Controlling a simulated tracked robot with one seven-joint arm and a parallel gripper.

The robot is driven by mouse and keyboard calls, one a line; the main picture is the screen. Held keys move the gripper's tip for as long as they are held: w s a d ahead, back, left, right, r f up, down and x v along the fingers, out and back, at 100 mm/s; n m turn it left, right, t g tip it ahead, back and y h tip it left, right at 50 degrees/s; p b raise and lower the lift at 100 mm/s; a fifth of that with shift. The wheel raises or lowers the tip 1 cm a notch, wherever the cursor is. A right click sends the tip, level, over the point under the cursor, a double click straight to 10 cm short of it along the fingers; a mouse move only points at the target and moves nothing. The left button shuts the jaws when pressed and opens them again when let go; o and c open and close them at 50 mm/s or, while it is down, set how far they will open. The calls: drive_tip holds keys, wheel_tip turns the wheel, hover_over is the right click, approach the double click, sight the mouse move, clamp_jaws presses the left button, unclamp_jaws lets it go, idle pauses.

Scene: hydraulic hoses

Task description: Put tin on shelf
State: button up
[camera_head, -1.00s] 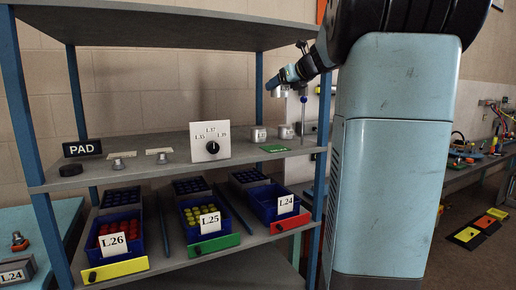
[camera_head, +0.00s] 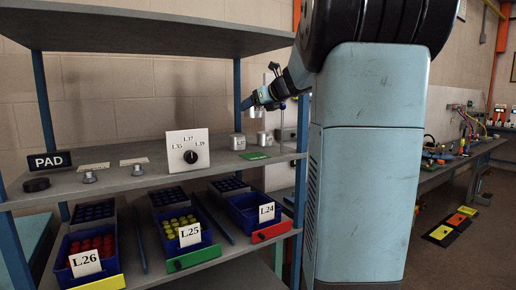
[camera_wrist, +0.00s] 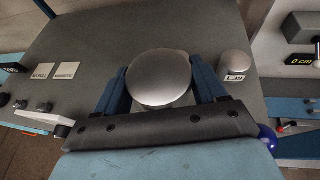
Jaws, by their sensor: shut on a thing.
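My gripper (camera_head: 256,102) is shut on a silver tin (camera_head: 257,112) above the right end of the shelf's middle board (camera_head: 130,186). In the wrist view the tin's round top (camera_wrist: 160,78) sits between my two blue fingers, and the board (camera_wrist: 110,45) lies below, with a gap in the head view. Two similar tins stand upright on that board, a left one (camera_head: 237,142) and a right one (camera_head: 264,139). One labelled tin (camera_wrist: 235,66) shows right of my gripper in the wrist view. The held tin's sides are mostly hidden there.
A green label (camera_head: 253,156) lies in front of the tins. A white dial panel (camera_head: 188,151) stands left of them. Blue bins (camera_head: 250,209) fill the lower level. A blue-topped post (camera_head: 282,106) stands close by on the right. Bare board lies between the dial panel and the tins.

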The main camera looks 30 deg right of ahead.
wheel_tip(320, 180, down, 14)
drive_tip(key=shift+r, duration=0.2)
idle(0.4)
drive_tip(key=o, duration=1.2)
